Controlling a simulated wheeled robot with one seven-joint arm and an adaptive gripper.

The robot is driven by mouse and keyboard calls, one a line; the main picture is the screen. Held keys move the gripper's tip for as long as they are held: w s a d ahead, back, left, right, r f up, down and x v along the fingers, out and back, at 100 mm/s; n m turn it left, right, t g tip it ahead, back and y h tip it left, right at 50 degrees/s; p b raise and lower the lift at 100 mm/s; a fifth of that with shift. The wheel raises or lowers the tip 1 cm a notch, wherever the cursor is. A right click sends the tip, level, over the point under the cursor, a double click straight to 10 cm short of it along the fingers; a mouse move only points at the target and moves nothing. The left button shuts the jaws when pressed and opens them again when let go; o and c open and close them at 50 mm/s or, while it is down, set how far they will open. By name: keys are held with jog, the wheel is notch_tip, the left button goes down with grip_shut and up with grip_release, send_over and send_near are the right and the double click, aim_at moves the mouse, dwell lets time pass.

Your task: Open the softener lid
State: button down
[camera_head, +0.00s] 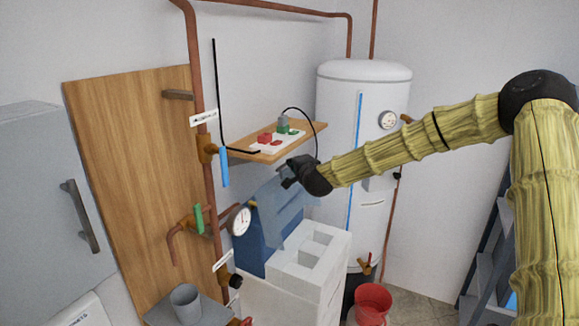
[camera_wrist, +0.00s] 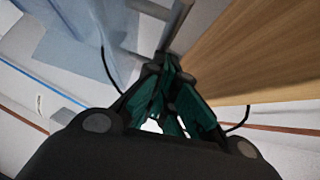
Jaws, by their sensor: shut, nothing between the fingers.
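The softener (camera_head: 254,238) is a dark blue box below the wooden shelf, partly hidden by white blocks. Its grey-blue lid panel (camera_head: 282,208) stands steeply tilted up above it. My gripper (camera_head: 287,178) is at the upper edge of this panel, just below the shelf. In the wrist view the pale blue panel (camera_wrist: 75,45) fills the upper left, and a grey bar (camera_wrist: 176,25) passes close to the fingertips. My gripper (camera_wrist: 167,68) is shut with nothing held. Whether the fingers touch the bar or panel I cannot tell.
The wooden shelf (camera_head: 240,151) with small red and green items is close above my gripper; its board (camera_wrist: 255,55) fills the wrist view's right. White blocks (camera_head: 310,262) stand in front. A white tank (camera_head: 340,120), copper pipes (camera_head: 196,80) and a gauge (camera_head: 239,220) are nearby.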

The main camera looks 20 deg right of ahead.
jog(key=shift+w+d+r, duration=0.1)
jog(key=shift+r, duration=0.1)
jog(key=shift+r, duration=0.1)
